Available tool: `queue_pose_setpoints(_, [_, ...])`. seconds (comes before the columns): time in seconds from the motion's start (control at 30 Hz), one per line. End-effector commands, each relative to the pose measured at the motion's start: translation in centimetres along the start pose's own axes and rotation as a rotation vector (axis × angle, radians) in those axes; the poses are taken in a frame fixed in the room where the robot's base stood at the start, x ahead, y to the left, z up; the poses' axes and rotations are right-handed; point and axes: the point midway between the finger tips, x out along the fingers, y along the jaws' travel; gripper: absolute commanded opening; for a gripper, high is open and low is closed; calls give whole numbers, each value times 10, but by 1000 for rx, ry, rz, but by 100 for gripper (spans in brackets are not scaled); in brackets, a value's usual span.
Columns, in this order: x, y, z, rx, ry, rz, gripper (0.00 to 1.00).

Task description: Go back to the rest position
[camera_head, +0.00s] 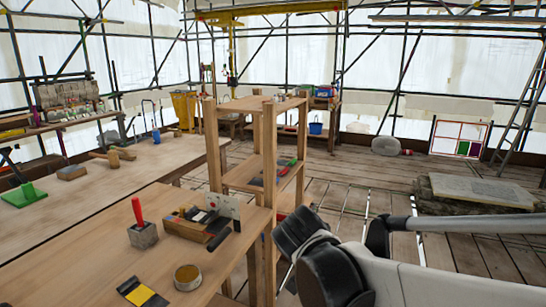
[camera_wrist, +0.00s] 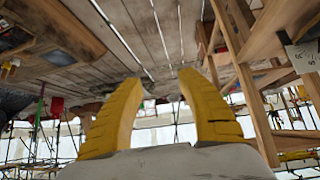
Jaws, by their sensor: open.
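My gripper (camera_wrist: 160,80) shows in the wrist view as two yellow fingers spread apart. Nothing is between them. The wrist picture is upside down, with the plank floor along its top and the bright sheeting below. The wooden shelf frame (camera_wrist: 238,75) stands to the right of the fingers, apart from them as far as I can tell. In the head view my white and black arm fills the lower right, and I cannot make out the fingers there.
The wooden shelf unit (camera_head: 267,140) stands just left of my arm in the head view. The near bench (camera_head: 85,262) holds a tin (camera_head: 188,277), a red-handled tool (camera_head: 138,212) and a tool box (camera_head: 188,223). A stone slab (camera_head: 475,190) lies right. Plank floor between is open.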

Motion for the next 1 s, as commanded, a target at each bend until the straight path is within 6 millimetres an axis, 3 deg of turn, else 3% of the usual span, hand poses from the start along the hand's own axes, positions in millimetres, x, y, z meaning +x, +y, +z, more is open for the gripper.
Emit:
queue_pose_setpoints(0.03, [-8,26,8,-30,-36,-14,45])
queue_pose_setpoints(0.2, [-37,90,47,-162,-134,-112,45])
queue_pose_setpoints(0.4, [-63,130,97,-276,-163,-241,45])
queue_pose_setpoints(0.6, [-73,142,121,-333,-148,-310,45])
queue_pose_setpoints(1.0, [-74,142,124,-344,-144,-319,45])
